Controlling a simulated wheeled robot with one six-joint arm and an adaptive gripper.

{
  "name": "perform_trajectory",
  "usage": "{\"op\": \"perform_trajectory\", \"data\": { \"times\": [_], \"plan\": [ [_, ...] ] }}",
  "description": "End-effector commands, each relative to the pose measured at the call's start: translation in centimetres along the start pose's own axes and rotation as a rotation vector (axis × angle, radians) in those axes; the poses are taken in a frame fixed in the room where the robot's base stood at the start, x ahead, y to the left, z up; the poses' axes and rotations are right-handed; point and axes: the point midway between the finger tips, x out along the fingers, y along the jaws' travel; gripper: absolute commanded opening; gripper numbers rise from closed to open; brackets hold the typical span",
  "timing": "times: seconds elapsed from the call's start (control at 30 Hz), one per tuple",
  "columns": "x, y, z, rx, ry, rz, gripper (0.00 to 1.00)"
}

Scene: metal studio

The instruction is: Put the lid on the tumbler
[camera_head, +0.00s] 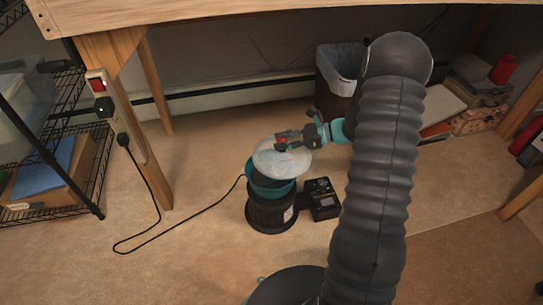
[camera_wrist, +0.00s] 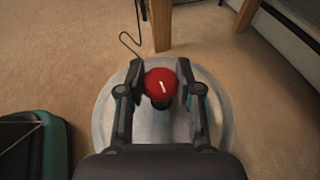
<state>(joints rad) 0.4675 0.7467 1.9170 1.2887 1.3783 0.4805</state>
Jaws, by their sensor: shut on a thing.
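The lid (camera_head: 268,160) is a pale, round, see-through disc with a red knob (camera_wrist: 161,83) on top. My gripper (camera_head: 283,140) is shut on the red knob, with one finger on each side of it in the wrist view. The lid is above the tumbler (camera_head: 270,214), a dark drum with a teal rim on the floor. In the head view the lid covers part of the tumbler's opening and looks tilted. In the wrist view the lid (camera_wrist: 105,115) fills the space below the fingers, and a dark teal-edged thing is at the lower left.
A black box (camera_head: 321,198) stands right of the tumbler. A black cable (camera_head: 185,236) runs over the floor to a socket on the wooden leg. A bin (camera_head: 338,72) is behind, and a wire shelf (camera_head: 90,165) stands at the left. Open floor lies in front.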

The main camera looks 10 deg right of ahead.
Motion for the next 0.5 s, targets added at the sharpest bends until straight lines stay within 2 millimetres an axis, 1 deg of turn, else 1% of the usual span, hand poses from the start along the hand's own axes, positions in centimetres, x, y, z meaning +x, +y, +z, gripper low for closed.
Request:
{"op": "perform_trajectory", "data": {
  "times": [0.03, 0.1, 0.2, 0.37, 0.5],
  "plan": [
    [1.2, 0.1, -0.3, 0.002, -0.001, 0.004, 0.0],
    [2.3, 0.2, -0.6, 0.0, -0.001, 0.004, 0.0],
    [3.4, 0.2, -0.9, 0.001, 0.0, 0.001, 0.0],
    [4.1, 0.2, -1.2, 0.001, 0.0, 0.0, 0.0],
    [4.5, 0.2, -2.6, 0.002, -0.001, 0.0, 0.0]
  ]
}}
